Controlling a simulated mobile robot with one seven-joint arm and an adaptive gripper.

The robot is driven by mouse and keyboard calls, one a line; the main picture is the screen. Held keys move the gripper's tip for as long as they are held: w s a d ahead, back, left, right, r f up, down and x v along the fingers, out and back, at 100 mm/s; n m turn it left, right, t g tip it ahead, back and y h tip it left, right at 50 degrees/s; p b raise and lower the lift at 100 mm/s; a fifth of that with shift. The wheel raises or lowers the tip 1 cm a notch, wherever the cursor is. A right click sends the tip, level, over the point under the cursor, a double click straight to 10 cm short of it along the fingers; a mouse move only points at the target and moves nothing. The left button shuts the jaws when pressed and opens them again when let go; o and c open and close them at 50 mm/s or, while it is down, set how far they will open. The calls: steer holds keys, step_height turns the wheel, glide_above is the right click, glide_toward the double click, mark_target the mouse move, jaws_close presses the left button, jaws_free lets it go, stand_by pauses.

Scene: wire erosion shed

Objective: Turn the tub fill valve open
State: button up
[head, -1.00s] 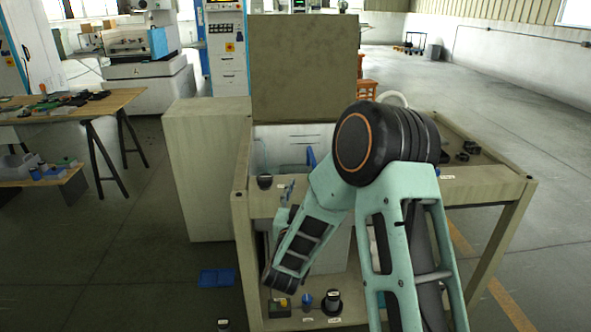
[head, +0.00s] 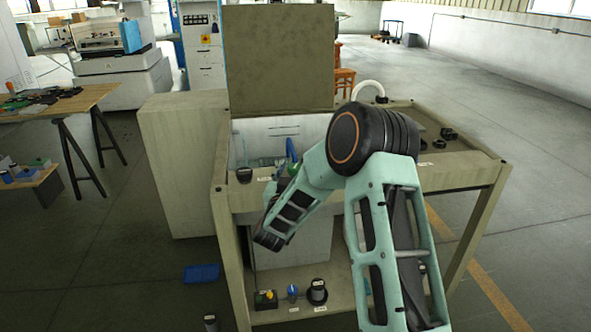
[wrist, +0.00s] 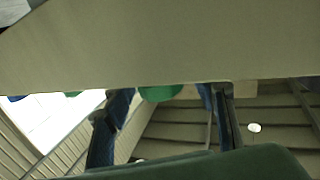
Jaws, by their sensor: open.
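In the wrist view my gripper (wrist: 165,108) is open, its two dark fingers apart, one at each side. A rounded green piece (wrist: 160,93) shows beyond the fingers, between them, partly cut off by a broad beige panel (wrist: 150,45). Contact cannot be told. In the head view a blue upright lever (head: 291,149) stands at the tub's front, with a small green part (head: 293,169) just below it. I cannot tell which piece is the tub fill valve; labels are unreadable. My arm hides most of the gripper there. The tub (head: 262,136) has its tall lid (head: 277,55) raised.
A black cup-like part (head: 244,174) sits on the front rail. The lower shelf holds a blue knob (head: 292,291), a black knob (head: 317,290) and a small box (head: 265,298). A blue tray (head: 202,273) lies on the floor. Floor at right is open.

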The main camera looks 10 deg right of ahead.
steer(key=shift+w, duration=0.1)
steer(key=c, duration=1.2)
steer(key=shift+d+f+n+y+b, duration=0.1)
steer(key=shift+n+y+b, duration=0.3)
steer(key=shift+y+b, duration=0.2)
steer(key=n+t+y+b, duration=0.1)
steer(key=n+y+b, duration=0.1)
steer(key=y+b, duration=0.1)
steer(key=shift+f, duration=0.1)
steer(key=n+y+b, duration=0.2)
steer(key=y, duration=0.2)
steer(key=shift+n+b, duration=0.3)
steer(key=shift+b, duration=0.05)
steer(key=shift+n+y, duration=0.4)
steer(key=shift+y, duration=0.3)
steer(key=o, duration=1.2)
steer(key=shift+r, duration=0.2)
